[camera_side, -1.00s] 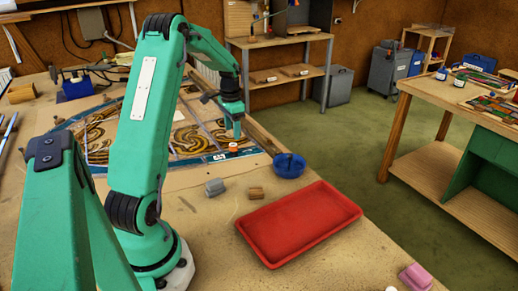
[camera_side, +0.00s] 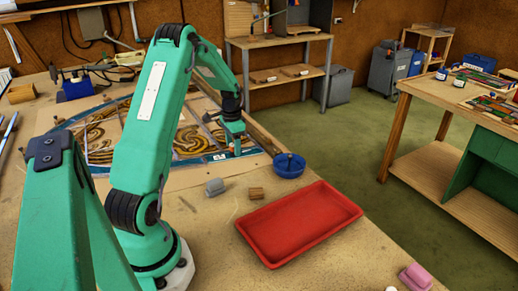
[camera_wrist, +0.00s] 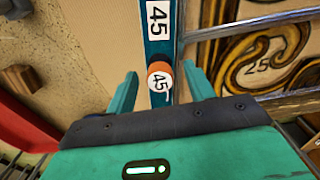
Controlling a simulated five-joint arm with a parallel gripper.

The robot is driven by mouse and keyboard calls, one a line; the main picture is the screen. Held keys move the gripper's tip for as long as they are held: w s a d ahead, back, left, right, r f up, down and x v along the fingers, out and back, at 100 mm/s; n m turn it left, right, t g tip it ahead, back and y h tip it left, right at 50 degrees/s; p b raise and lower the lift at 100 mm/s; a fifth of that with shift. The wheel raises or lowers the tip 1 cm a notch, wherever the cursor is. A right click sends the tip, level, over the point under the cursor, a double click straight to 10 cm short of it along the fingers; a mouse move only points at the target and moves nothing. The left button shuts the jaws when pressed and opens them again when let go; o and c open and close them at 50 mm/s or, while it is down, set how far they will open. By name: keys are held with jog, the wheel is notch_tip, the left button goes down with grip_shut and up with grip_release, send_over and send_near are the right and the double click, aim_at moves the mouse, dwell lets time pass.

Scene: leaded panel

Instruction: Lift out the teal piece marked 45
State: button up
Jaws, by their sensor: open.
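The teal piece marked 45 (camera_wrist: 160,52) is a narrow strip along the panel's edge. It bears a white label reading 45. My gripper (camera_wrist: 161,84) is open, with one teal finger on each side of the knob and a visible gap to each. In the side view my gripper (camera_side: 235,144) is low over the near right edge of the panel, and the knob is largely hidden by the fingers. The teal edge strip (camera_side: 250,152) shows beside them.
The patterned leaded panel (camera_side: 100,140) lies on the bench. A blue bowl (camera_side: 289,166), a grey block (camera_side: 214,187), a brown block (camera_side: 256,193) and an empty red tray (camera_side: 300,223) stand in front. Metal strips (camera_wrist: 255,25) border the swirled piece marked 25 (camera_wrist: 258,62).

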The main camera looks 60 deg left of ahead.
jog(key=shift+f, duration=0.5)
jog(key=c, duration=1)
jog(key=shift+o, duration=0.2)
jog(key=shift+d, duration=3.1)
jog(key=shift+r, duration=0.2)
jog(key=shift+r, duration=2.8)
